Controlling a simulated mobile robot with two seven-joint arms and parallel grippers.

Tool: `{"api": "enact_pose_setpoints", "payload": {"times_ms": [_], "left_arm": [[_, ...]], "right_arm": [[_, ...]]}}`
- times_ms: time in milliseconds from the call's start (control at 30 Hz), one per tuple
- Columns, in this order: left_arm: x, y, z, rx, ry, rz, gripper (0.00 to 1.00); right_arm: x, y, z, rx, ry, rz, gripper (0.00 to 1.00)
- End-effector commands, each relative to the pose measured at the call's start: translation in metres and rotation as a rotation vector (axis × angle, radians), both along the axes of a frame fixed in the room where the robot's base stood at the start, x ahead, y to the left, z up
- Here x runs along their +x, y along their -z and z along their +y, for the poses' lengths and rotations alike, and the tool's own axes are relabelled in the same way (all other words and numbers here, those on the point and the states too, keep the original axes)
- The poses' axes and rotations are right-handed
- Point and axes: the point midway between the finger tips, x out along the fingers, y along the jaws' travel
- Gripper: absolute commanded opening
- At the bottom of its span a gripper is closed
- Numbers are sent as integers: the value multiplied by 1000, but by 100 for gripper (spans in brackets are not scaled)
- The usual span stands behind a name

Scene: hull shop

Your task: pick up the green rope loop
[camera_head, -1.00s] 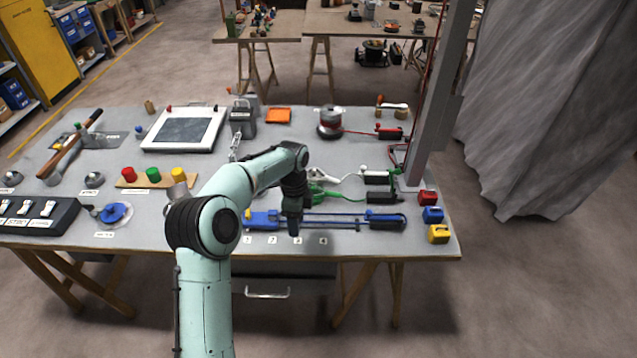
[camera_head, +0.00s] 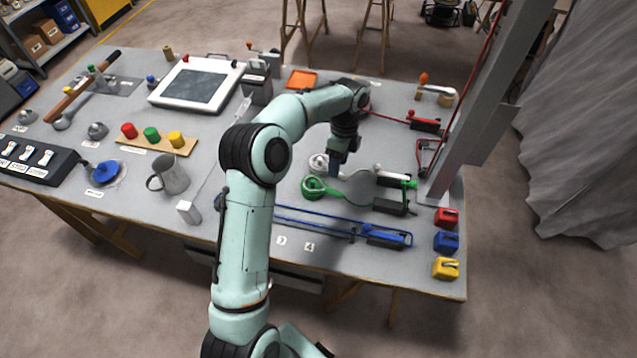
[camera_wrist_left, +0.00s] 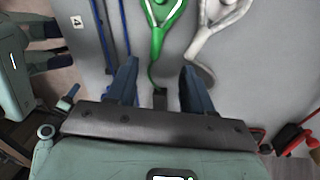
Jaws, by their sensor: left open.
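The green rope loop (camera_head: 314,188) lies on the bench, with a green line running right to a dark block (camera_head: 391,207). In the left wrist view the green loop (camera_wrist_left: 157,42) is at the top middle. My left gripper (camera_head: 334,168) is above the bench by the green and white loops. The wrist view shows its blue fingers (camera_wrist_left: 159,82) open and empty, on either side of the green line in the picture. I cannot tell how high they are above it. My right gripper is not in view.
A white rope loop (camera_head: 319,164) lies close behind the green one and beside it in the wrist view (camera_wrist_left: 221,14). A blue rope loop (camera_head: 315,221) runs along the front. A grey post (camera_head: 470,130) stands at right. A steel mug (camera_head: 172,174) stands left.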

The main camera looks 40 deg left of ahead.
Motion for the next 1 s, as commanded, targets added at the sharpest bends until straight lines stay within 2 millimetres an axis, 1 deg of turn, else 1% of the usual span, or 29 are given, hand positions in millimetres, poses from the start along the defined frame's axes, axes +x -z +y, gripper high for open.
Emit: {"api": "enact_pose_setpoints", "payload": {"times_ms": [33,100,200,400,467,600,700,800,1000], "left_arm": [[-4,14,0,-1,0,6,51],[-5,26,-1,0,-1,4,51],[-7,37,-2,0,0,3,51],[-9,49,-3,-1,1,2,51],[-12,57,-5,-1,0,2,51],[-19,78,-9,-1,0,4,51],[-20,89,-9,0,0,1,51],[-20,93,-9,0,-1,-1,51],[-20,93,-9,1,-1,-2,51]], "right_arm": [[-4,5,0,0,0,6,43],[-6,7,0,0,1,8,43],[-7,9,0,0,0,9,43],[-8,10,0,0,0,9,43],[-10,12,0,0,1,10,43],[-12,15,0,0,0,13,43],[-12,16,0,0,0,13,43],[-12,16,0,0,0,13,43],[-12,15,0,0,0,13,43]]}}
